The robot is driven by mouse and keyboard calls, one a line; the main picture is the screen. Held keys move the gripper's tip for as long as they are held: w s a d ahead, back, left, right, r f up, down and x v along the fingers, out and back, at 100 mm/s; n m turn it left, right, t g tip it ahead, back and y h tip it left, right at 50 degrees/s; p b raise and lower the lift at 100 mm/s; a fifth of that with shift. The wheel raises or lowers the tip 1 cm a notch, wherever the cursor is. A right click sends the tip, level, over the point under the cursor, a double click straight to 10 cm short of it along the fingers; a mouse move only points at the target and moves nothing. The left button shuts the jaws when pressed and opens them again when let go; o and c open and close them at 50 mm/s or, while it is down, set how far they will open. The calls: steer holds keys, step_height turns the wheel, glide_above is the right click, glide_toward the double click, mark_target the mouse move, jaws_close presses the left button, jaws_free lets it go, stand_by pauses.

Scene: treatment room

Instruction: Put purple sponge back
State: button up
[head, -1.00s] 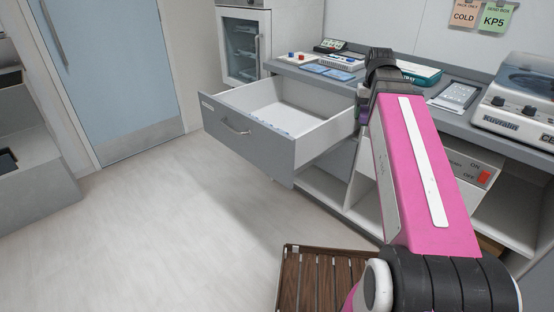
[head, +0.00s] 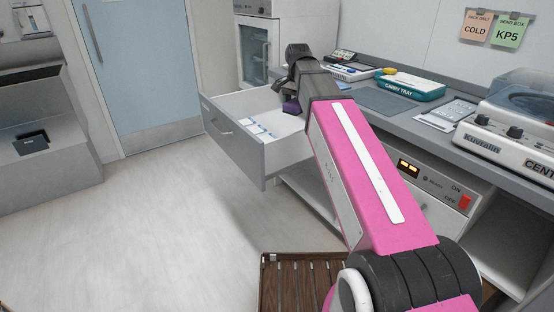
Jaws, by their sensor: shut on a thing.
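A small purple thing, which looks like the purple sponge (head: 291,107), shows just below the dark wrist of my arm. My gripper (head: 290,99) is shut on it; the fingers are mostly hidden behind the wrist and the pink arm link. The sponge is over the back right part of the open grey drawer (head: 232,141). I cannot tell whether it touches the drawer floor. Several small white and blue items (head: 258,130) lie inside the drawer.
The grey counter (head: 385,102) behind holds a teal-edged carry tray (head: 410,86) and a white centrifuge (head: 505,135). A brown slatted wooden surface (head: 300,285) is low in front. A blue door (head: 140,70) stands at the left; the floor (head: 170,220) before the drawer is clear.

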steer(key=w+a+f+m, duration=0.1)
steer(key=w+a+m, duration=0.2)
steer(key=a, duration=0.2)
steer(key=shift+m, duration=0.5)
steer(key=shift+w+a+f, duration=0.1)
steer(key=shift+a+f, duration=0.25)
steer(key=shift+f, duration=3.4)
steer(key=shift+w+a+f, duration=0.1)
steer(key=shift+a+f, duration=0.3)
steer(key=shift+f, duration=3.35)
steer(key=shift+w+a+f, duration=0.1)
steer(key=shift+a+f, duration=0.25)
steer(key=shift+f, duration=3.4)
steer(key=o, duration=0.5)
steer(key=shift+f, duration=0.15)
steer(key=o, duration=0.4)
step_height(320, 180, up, 12)
steer(key=shift+r, duration=0.2)
